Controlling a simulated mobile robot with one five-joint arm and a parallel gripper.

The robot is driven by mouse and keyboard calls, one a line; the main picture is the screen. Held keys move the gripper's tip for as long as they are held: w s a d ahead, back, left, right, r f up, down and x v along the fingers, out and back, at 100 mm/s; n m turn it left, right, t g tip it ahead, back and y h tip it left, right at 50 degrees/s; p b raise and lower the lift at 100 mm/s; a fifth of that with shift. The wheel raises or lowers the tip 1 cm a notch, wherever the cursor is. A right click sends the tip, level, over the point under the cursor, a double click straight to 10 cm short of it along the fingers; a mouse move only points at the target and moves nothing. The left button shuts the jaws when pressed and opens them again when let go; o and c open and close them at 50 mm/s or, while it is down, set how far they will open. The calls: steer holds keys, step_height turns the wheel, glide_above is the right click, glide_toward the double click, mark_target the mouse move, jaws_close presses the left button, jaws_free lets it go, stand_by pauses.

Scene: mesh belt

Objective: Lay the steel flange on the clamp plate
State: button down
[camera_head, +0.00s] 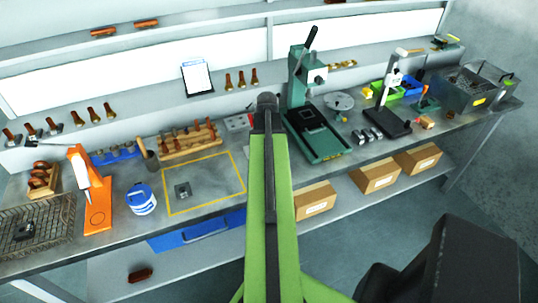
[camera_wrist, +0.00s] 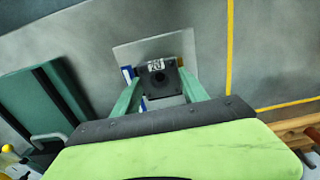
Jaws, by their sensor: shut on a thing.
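In the head view my green arm hides the flange and the plate.
A green press (camera_head: 318,130) stands right of my arm; its base also shows in the wrist view (camera_wrist: 40,100). A yellow-outlined area (camera_head: 215,185) to the left holds a dark square part (camera_head: 183,190).

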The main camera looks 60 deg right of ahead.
steer(key=shift+a, duration=0.1)
steer(key=c, duration=0.6)
jaws_free()
steer(key=shift+s, duration=0.1)
step_height(320, 180, up, 13)
steer(key=p, duration=1.3)
steer(key=w+a+n, duration=0.2)
steer(key=w+a, duration=0.7)
steer(key=a, duration=0.4)
steer(key=w+a+n, duration=0.2)
steer(key=w+a, duration=0.8)
steer(key=a, duration=0.3)
steer(key=w+a+n, duration=0.2)
steer(key=a+n, duration=0.1)
steer(key=a, duration=2)
steer(key=shift+a, duration=0.2)
